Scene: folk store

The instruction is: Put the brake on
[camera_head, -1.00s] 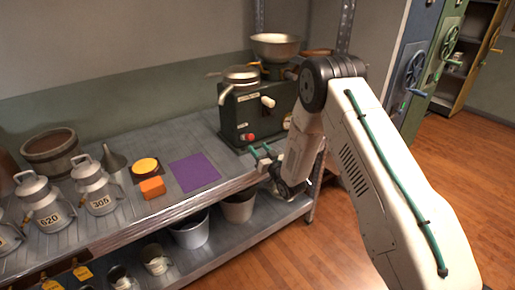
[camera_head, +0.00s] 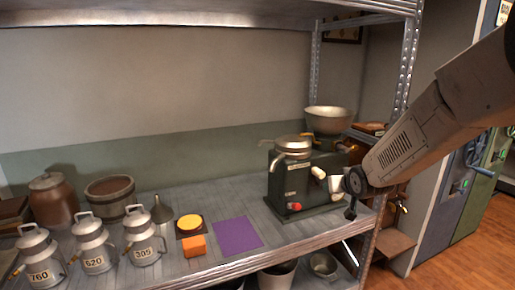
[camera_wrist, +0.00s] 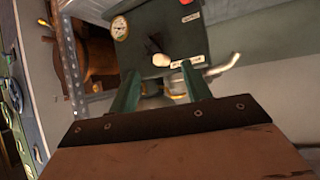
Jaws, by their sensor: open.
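The dark green machine (camera_head: 290,190) stands on the shelf, with a metal bowl on top, a red button (camera_head: 294,206) and pale knobs (camera_head: 318,173) on its front. No part of it is clearly readable as the brake. In the wrist view, my gripper (camera_wrist: 160,67) is open and empty, with two green fingers pointing at the machine's face (camera_wrist: 165,30). A pale knob (camera_wrist: 161,60) on a lever shows between the fingertips, apart from both. A small label (camera_wrist: 187,62) lies by the right fingertip. In the head view, my wrist hangs right of the machine and the fingers are hard to make out.
A metal spout (camera_wrist: 226,66) sticks out right of the fingers in the wrist view. Numbered milk cans (camera_head: 92,248), an orange block (camera_head: 194,246) and a purple mat (camera_head: 238,236) are on the shelf at left. A shelf post (camera_head: 402,85) stands behind my arm.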

